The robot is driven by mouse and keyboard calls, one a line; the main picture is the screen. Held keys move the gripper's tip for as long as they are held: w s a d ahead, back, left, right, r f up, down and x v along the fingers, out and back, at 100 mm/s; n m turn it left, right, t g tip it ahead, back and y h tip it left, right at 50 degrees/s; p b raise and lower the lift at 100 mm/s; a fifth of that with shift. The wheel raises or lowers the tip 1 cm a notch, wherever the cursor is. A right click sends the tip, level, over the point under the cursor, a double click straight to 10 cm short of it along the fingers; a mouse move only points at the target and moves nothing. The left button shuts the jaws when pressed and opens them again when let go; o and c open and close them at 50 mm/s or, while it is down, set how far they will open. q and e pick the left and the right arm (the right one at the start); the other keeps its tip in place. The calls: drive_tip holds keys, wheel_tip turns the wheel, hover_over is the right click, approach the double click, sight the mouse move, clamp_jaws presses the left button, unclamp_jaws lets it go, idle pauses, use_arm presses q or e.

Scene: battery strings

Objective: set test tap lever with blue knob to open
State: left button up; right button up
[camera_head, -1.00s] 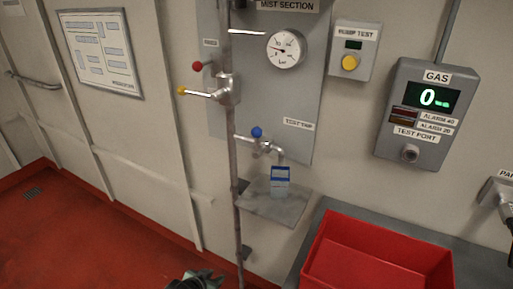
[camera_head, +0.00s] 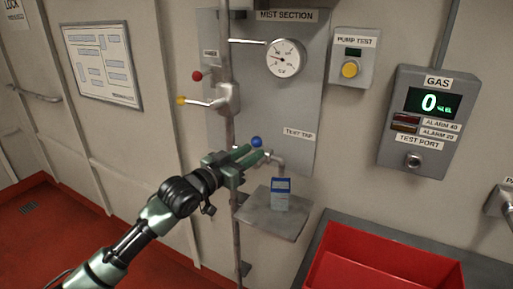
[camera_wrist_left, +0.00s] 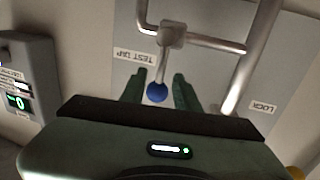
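The test tap's lever ends in a blue knob (camera_head: 257,142), in front of the grey panel beside the TEST TAP label (camera_head: 299,134). My left gripper (camera_head: 257,155) reaches in from the left, its fingers next to the knob. In the left wrist view the blue knob (camera_wrist_left: 157,92) sits between the two green fingertips (camera_wrist_left: 158,88), which are apart with gaps on both sides. The tap body (camera_wrist_left: 172,36) and its pipes lie beyond the fingertips. In the head view the fingers hide part of the tap. My right gripper is not in view.
A blue and grey box (camera_head: 280,193) stands on a small shelf (camera_head: 272,222) under the tap spout. A vertical pipe with a red knob (camera_head: 197,76) and a yellow knob (camera_head: 181,100) rises above the gripper. A red bin (camera_head: 385,262) is at lower right.

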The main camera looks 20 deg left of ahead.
sight(256, 147)
use_arm(q)
drive_tip(key=shift+x, duration=1.5)
drive_tip(key=c, duration=0.7)
clamp_jaws()
